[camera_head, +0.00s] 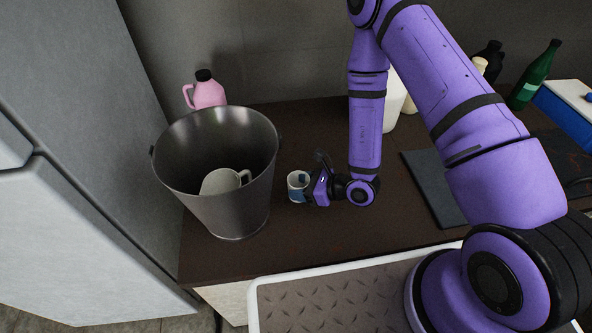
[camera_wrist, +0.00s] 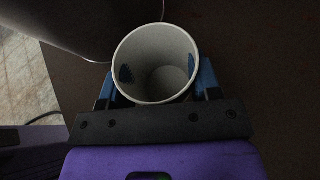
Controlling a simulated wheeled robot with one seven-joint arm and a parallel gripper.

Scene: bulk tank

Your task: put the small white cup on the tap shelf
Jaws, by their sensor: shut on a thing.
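The small white cup (camera_head: 294,180) is at my gripper (camera_head: 303,186), just right of the metal bucket in the head view. In the wrist view the cup (camera_wrist: 156,50) shows from above, open end up and empty. My gripper (camera_wrist: 156,88) is shut on it, with a blue-padded finger on each side. I cannot tell whether the cup's base touches the counter. The tap shelf is not something I can make out in either view.
The metal bucket (camera_head: 236,199) holds a larger white mug (camera_head: 219,183). A pink jug (camera_head: 206,92) stands behind it. A dark mat (camera_head: 428,185) lies on the brown counter (camera_head: 300,238) at right. A green bottle (camera_head: 535,76) stands at far right.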

